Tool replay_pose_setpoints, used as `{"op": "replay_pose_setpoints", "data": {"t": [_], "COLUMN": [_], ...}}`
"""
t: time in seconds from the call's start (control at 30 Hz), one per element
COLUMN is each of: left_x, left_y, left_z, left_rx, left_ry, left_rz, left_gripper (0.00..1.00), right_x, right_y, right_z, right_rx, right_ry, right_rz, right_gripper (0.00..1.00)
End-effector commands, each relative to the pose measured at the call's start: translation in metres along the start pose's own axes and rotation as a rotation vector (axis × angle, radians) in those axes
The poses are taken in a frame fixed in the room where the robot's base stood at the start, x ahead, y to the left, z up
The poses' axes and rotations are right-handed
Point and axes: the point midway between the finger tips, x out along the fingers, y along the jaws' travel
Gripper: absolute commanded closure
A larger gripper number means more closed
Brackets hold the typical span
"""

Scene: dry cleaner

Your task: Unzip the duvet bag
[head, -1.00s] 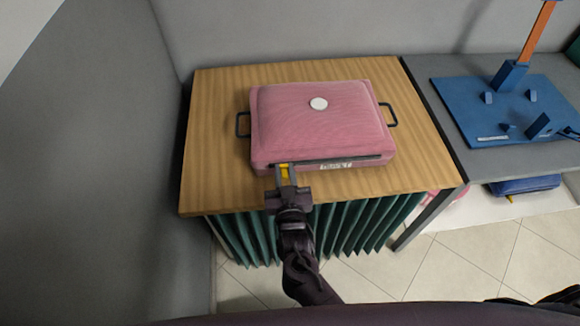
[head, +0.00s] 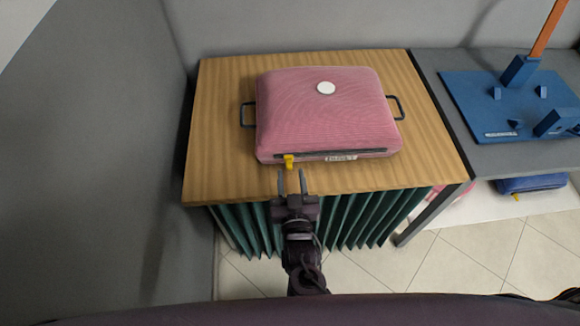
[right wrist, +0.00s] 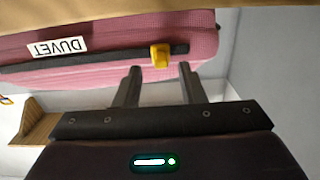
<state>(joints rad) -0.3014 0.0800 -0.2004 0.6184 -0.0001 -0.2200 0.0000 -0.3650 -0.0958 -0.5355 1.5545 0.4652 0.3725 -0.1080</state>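The pink duvet bag (head: 325,115) lies flat on the wooden table, its front side toward me. A dark zip line (head: 345,153) runs along that front side, with a white DUVET label (head: 341,157) below it. The yellow zip pull (head: 289,162) is near the left end of the line. My right gripper (head: 292,174) is open and empty just in front of the pull, fingers pointing at it. In the right wrist view the yellow pull (right wrist: 160,56) is just beyond the parted fingertips (right wrist: 160,68), clear of both. My left gripper is out of view.
The wooden table (head: 222,130) has bare top around the bag, which has a dark handle on each side. A green pleated curtain (head: 350,220) hangs below the front edge. A blue board with an orange post (head: 500,108) stands on the grey counter at right.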

Motion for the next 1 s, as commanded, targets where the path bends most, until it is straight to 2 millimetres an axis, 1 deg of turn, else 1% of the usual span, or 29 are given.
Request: {"op": "replay_pose_setpoints", "data": {"t": [0.03, 0.1, 0.2, 0.3, 0.83, 0.93, 1.0], "left_x": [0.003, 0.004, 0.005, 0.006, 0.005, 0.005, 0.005], "left_y": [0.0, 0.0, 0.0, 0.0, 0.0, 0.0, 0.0], "left_z": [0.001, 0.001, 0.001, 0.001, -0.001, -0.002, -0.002], "left_rx": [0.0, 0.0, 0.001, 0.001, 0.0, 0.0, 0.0], "left_ry": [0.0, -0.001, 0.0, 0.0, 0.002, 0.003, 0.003], "left_rz": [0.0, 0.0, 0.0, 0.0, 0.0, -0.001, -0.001], "left_gripper": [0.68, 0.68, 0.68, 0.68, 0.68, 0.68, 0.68], "right_x": [-0.009, -0.019, -0.029, -0.033, -0.033, -0.03, -0.026], "right_y": [0.0, 0.0, 0.0, 0.0, 0.001, 0.004, 0.012], "right_z": [0.002, 0.001, 0.001, 0.0, 0.0, 0.0, 0.003], "right_rx": [0.001, 0.002, 0.001, 0.001, 0.001, 0.008, 0.019], "right_ry": [-0.002, 0.0, 0.001, 0.0, 0.0, -0.027, -0.079], "right_rz": [0.0, 0.0, 0.0, 0.001, 0.001, -0.002, -0.006], "right_gripper": [0.64, 0.64, 0.64, 0.64, 0.64, 0.64, 0.64]}}
